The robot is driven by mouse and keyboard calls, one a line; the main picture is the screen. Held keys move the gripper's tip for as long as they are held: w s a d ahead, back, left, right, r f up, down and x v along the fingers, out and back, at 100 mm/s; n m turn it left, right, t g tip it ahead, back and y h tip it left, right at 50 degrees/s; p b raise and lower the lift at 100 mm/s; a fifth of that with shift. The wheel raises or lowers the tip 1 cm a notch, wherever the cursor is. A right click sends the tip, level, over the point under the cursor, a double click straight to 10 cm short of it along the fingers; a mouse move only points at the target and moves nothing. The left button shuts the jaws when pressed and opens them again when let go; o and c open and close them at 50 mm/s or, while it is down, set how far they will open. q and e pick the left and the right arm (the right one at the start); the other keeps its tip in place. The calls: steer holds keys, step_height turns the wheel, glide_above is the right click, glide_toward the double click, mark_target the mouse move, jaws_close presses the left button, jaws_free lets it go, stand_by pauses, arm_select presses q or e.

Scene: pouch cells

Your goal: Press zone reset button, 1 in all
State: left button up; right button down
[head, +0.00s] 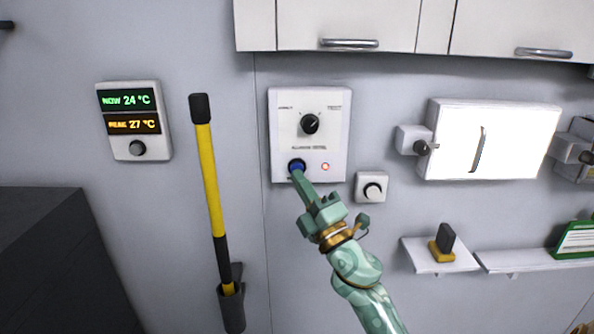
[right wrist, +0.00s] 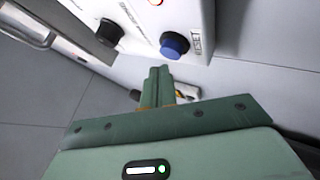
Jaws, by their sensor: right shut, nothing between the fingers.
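A white wall panel (head: 334,103) carries a blue round button (head: 296,164) at its lower left. The button also shows in the right wrist view (right wrist: 174,44), beside a label reading RESET. A small red light (head: 325,167) glows to the button's right, and a black knob (head: 310,123) sits above. My right gripper (head: 297,176) is shut and empty, its fingertips right at the button and covering its lower part in the head view. In the right wrist view the fingertips (right wrist: 160,70) appear just short of the button; contact cannot be told. My left gripper is out of view.
A small white box with a knob (head: 372,188) is right of my gripper. A yellow-handled pole (head: 211,180) stands in a holder to the left, near a temperature display (head: 133,121). Cabinets (head: 345,22) hang above. A shelf (head: 440,262) holds a yellow-black object.

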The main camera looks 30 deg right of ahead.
steer(key=shift+w, duration=0.1)
steer(key=shift+w+d, duration=0.2)
steer(key=shift+w, duration=0.05)
steer(key=shift+w+d, duration=0.25)
steer(key=shift+w, duration=0.2)
stand_by(0.7)
steer(key=shift+s, duration=0.15)
steer(key=shift+s+a, duration=0.45)
steer(key=shift+s, duration=0.2)
steer(key=s+a, duration=0.1)
steer(key=s, duration=0.2)
steer(key=s+a, duration=0.1)
steer(key=shift+s+a+p, duration=0.15)
steer(key=shift+a+p, duration=0.15)
stand_by(0.3)
